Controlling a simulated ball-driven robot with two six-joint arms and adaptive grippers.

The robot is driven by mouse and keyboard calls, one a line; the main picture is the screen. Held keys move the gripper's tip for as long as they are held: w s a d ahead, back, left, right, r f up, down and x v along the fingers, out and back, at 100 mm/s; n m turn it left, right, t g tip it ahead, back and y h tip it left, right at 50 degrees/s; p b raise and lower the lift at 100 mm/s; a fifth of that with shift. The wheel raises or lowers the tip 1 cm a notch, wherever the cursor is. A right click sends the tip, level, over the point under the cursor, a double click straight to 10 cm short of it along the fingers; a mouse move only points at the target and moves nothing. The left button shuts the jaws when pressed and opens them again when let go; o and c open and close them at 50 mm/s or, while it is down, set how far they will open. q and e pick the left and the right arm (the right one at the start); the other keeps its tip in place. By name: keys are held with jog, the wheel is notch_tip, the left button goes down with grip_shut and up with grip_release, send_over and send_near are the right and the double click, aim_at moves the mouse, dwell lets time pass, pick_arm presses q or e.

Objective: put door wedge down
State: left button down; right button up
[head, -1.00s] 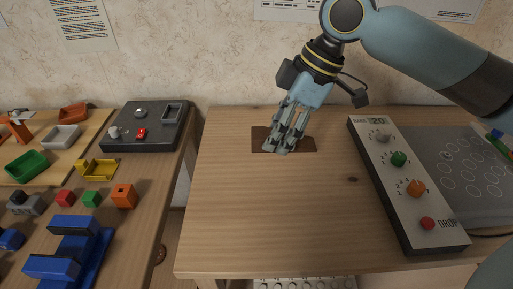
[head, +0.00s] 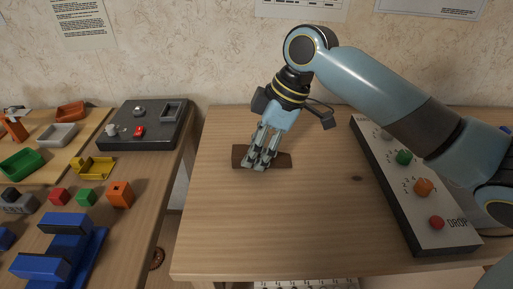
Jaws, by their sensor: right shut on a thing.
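The door wedge (head: 282,160) is a dark brown, low, elongated piece at the back left part of the wooden table in the middle. My right gripper (head: 259,162) points down over it, with its fingers shut on its middle. The wedge sticks out on both sides of the fingers, and its middle is hidden by them. It is at or very close to the tabletop; I cannot tell if it touches. My left gripper is not in view.
A control panel (head: 423,187) with coloured knobs stands on the right of this table (head: 300,220). The table's front and middle are clear. A gap separates it from the left table, which holds a black box (head: 160,115), coloured cubes, trays and a blue fixture (head: 62,240).

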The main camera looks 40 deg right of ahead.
jog(key=o, duration=1.1)
jog(key=shift+o, duration=0.2)
